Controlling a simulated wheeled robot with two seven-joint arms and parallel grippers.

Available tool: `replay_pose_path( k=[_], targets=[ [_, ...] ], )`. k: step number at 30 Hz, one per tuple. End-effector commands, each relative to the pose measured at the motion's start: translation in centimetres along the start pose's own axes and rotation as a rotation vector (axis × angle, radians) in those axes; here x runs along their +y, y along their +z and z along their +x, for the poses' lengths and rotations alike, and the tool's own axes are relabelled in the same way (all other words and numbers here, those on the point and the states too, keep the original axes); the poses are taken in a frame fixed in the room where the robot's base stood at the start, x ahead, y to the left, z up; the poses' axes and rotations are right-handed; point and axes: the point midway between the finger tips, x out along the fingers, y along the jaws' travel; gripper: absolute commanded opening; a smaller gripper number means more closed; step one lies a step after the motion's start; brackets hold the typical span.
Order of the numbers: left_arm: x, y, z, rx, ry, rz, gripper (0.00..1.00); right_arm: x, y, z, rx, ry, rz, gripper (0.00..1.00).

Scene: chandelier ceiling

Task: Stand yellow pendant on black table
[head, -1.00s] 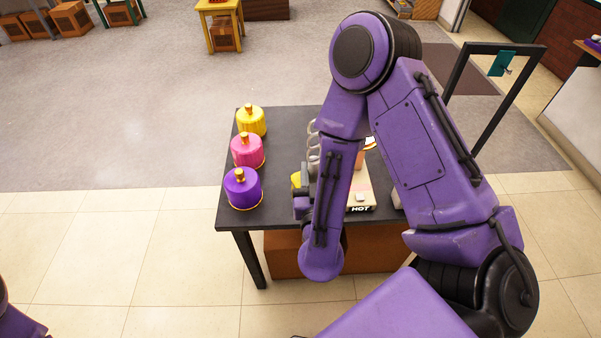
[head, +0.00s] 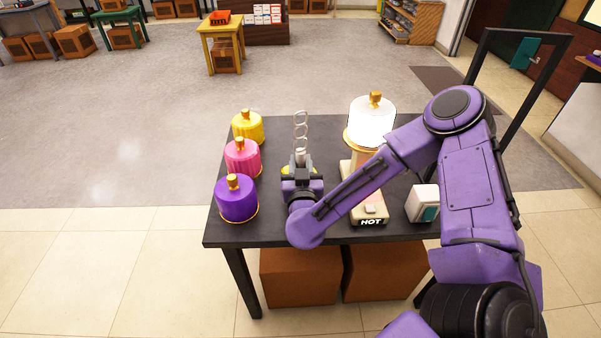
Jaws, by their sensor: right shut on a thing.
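My right gripper (head: 301,175) is shut on the yellow pendant (head: 313,170) over the middle of the black table (head: 270,229). Only small yellow parts of the pendant show on either side of the gripper. A metal stem and a chain of pale rings (head: 301,132) rise upright above it. The gripper hides the pendant's lower part, so I cannot tell whether it touches the table top. My left gripper is not in view.
Yellow (head: 248,129), pink (head: 242,160) and purple (head: 237,202) drums with gold knobs line the table's left side. A glowing white drum (head: 371,122) sits on a stand marked HOT (head: 370,222) to the right. A white-and-teal box (head: 422,204) stands near the right edge.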

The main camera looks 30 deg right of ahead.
Motion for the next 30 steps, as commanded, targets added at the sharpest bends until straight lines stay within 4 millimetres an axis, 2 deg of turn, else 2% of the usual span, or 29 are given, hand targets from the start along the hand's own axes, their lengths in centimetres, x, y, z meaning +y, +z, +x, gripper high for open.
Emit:
replay_pose_path(
  k=[1,4,14,15,17,18,27,30],
  targets=[
    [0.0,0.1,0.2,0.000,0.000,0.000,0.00,0.0,1.3,-0.1,-0.005,-0.002,-0.005,0.00],
    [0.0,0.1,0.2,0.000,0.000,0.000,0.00,-0.1,2.4,-0.2,-0.003,-0.002,-0.001,0.00],
    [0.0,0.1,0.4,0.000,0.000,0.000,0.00,-0.1,2.7,-0.2,-0.001,-0.004,0.000,0.00],
    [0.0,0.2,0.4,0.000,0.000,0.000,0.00,-0.1,2.9,-0.2,-0.003,-0.003,-0.001,0.33],
    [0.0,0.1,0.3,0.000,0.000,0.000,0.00,0.0,2.8,-0.2,-0.003,-0.003,0.000,0.53],
    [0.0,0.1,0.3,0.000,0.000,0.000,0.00,0.0,2.8,-0.2,-0.003,-0.003,0.000,0.55],
    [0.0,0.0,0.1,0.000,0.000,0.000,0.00,0.0,2.3,-0.2,-0.003,-0.001,0.001,0.55],
    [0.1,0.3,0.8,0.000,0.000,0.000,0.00,-0.2,2.6,-1.6,-0.001,-0.009,-0.001,0.55]
  ],
)
